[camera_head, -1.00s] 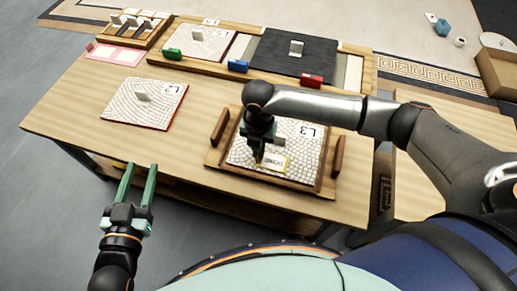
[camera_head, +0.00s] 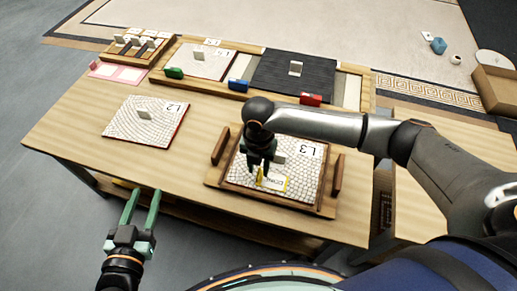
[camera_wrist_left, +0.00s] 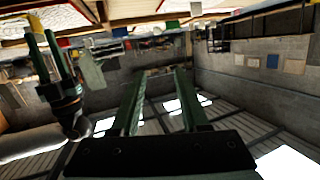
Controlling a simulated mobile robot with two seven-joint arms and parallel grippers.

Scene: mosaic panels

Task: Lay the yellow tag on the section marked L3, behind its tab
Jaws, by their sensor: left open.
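The yellow tag (camera_head: 272,182) lies on the front part of the pale mosaic section marked L3 (camera_head: 305,178), with lettering on its face and a yellow upright piece at its left end. The grey tab (camera_head: 279,159) of L3 stands behind the tag, towards the middle of the section. My right gripper (camera_head: 257,168) is just above the tag's left end, its fingers spread apart; whether they touch the tag I cannot tell. My left gripper (camera_head: 143,192) is open and empty off the table's front edge; its fingers also show in the left wrist view (camera_wrist_left: 158,90).
L3 sits in a wooden tray (camera_head: 215,176) with upright side handles. Section L2 (camera_head: 140,124) lies to the left. Behind are another pale section (camera_head: 205,65), a dark section (camera_head: 290,80), green, blue and red blocks, and a slotted wooden rack (camera_head: 135,45).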

